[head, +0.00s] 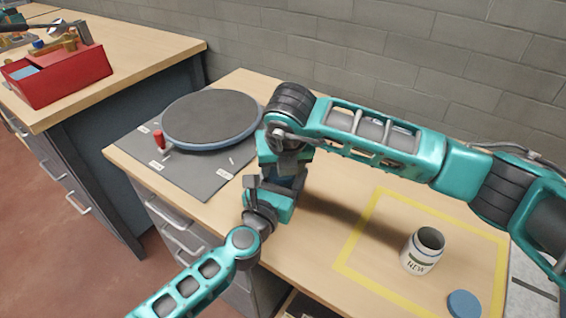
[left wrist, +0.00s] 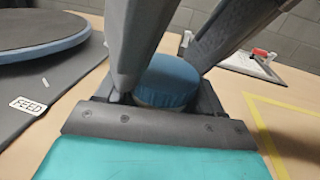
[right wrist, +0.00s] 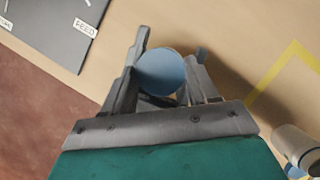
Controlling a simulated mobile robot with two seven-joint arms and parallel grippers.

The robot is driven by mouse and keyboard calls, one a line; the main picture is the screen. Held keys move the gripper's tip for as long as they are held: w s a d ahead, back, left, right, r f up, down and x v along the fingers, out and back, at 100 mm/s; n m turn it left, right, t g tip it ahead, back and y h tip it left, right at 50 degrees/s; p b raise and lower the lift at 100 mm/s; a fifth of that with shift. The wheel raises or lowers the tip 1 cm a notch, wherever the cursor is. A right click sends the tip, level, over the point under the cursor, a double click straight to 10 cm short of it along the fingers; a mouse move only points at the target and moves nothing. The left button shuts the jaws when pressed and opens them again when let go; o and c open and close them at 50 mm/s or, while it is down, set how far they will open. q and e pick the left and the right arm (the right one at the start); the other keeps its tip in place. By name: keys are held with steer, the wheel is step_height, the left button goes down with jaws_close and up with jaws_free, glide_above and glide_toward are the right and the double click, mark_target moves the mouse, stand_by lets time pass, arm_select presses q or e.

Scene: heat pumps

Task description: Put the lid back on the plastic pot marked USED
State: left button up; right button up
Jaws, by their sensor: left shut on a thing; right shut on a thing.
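A pot with a pale rim (left wrist: 165,100) sits between my two grippers, mostly hidden; its marking does not show. A blue lid (left wrist: 168,78) is on top of it; it also shows as a disc in the right wrist view (right wrist: 160,72). My left gripper (head: 290,184) is shut on the pot from the side. My right gripper (right wrist: 162,82) reaches down from above and is shut on the lid. I cannot tell whether the lid is fully seated. An open white pot marked NEW (head: 420,256) stands upright at right, with a loose blue lid (head: 464,303) beside it.
A yellow taped outline (head: 362,228) surrounds the NEW pot. A grey mat (head: 205,180) at left bears a round dark turntable (head: 212,116), a red-handled tool (head: 158,140) and labels. A red box (head: 60,80) stands on another bench. The block wall is behind.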

steer(key=shift+d+f, duration=0.15)
steer(key=shift+f, duration=0.4)
steer(key=shift+s+r, duration=0.1)
steer(key=shift+r, duration=0.1)
steer(key=shift+r, duration=0.45)
stand_by(0.6)
steer(key=shift+d+f, duration=0.2)
steer(key=shift+f, duration=0.5)
stand_by(0.5)
steer(key=shift+a+r+m, duration=0.2)
steer(key=shift+r+m, duration=0.1)
steer(key=shift+r, duration=0.45)
stand_by(0.7)
